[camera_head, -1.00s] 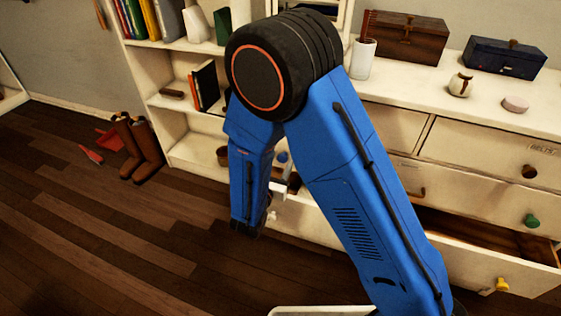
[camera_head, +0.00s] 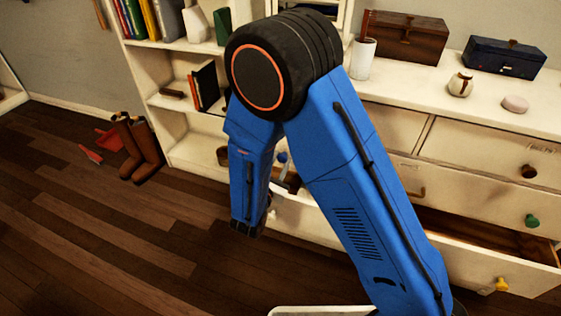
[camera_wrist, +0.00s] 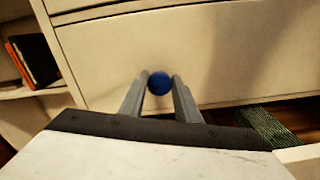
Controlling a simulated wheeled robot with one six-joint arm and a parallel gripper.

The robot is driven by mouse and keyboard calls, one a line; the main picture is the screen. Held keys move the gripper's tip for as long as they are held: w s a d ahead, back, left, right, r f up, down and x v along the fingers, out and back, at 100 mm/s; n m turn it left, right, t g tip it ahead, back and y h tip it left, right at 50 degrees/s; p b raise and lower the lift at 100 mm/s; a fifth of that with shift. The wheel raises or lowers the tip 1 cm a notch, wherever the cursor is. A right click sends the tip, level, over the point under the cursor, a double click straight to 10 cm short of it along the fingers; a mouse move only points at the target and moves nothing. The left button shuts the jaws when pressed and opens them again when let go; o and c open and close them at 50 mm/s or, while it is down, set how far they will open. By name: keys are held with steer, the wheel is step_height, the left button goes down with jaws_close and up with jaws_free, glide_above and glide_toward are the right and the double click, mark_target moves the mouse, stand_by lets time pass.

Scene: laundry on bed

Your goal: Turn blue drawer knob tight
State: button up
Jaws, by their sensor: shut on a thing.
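The blue drawer knob (camera_wrist: 159,83) is on a cream drawer front (camera_wrist: 120,50) in the wrist view. My gripper (camera_wrist: 160,78) is shut on it, with one grey finger on each side. The fingers point straight at the drawer front. In the head view my blue arm hides most of the gripper and I cannot make out the knob for sure.
The cream dresser (camera_head: 400,125) also has a brown knob (camera_head: 528,171), a green knob (camera_head: 532,221) and a yellow knob (camera_head: 502,284). The drawer with the yellow knob stands open. Boots (camera_head: 137,147) stand by the bookshelf (camera_head: 190,150). The floor at left is mostly clear.

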steer(key=m, duration=1.2)
steer(key=shift+s+d+f+m, duration=0.1)
steer(key=shift+f+m, duration=0.05)
steer(key=shift+m, duration=0.25)
steer(key=m, duration=0.4)
steer(key=shift+f, duration=0.1)
steer(key=m, duration=0.5)
steer(key=shift+m, duration=0.3)
steer(key=o, duration=1)
steer(key=v, duration=1.7)
steer(key=shift+s, duration=0.15)
